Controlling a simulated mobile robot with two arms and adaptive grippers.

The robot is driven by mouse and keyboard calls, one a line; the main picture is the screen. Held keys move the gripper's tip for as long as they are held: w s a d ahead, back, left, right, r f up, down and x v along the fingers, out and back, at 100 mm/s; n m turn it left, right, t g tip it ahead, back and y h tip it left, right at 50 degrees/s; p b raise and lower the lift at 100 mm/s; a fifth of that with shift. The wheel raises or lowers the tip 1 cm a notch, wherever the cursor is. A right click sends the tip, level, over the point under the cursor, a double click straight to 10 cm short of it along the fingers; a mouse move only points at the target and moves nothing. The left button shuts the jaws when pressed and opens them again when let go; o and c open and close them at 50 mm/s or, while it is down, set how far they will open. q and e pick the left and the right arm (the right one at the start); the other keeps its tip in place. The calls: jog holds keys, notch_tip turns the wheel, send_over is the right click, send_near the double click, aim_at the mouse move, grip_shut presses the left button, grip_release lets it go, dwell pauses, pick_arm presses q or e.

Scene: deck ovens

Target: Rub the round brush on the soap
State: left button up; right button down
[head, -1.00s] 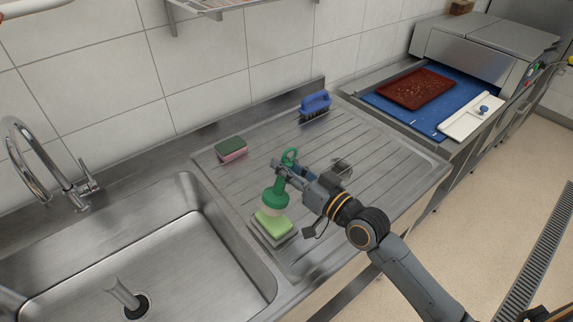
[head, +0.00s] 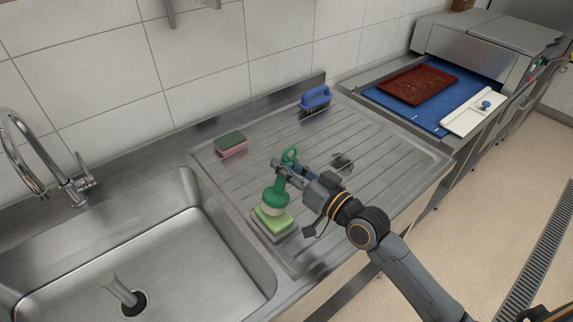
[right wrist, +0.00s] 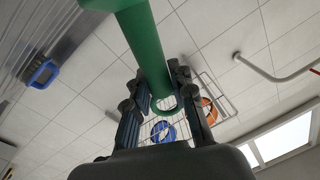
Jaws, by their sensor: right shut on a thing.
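The round brush (head: 274,200) is green with pale bristles and a ring at the end of its handle. My right gripper (head: 283,170) is shut on its handle and holds it upright, bristles down. The handle (right wrist: 147,45) also shows between the fingers (right wrist: 160,95) in the right wrist view. The soap (head: 273,218) is a light green block in a grey dish (head: 282,235) on the drainboard. The bristles are right at the top of the soap; whether they press on it I cannot tell. My left gripper is out of view.
A pink and green sponge (head: 231,144) and a blue brush (head: 315,99) lie at the back of the ribbed drainboard (head: 385,150). The sink basin (head: 150,260) with a tap (head: 40,160) is at the left. A brown tray (head: 418,83) lies on a blue surface at the right.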

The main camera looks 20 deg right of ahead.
aim_at(287, 151)
jog(key=shift+f+b, duration=0.45)
jog(key=shift+f, duration=0.15)
dwell(0.4)
dwell(0.5)
notch_tip(287, 151, up, 7)
jog(key=p, duration=0.7)
jog(key=shift+r, duration=0.15)
dwell(0.5)
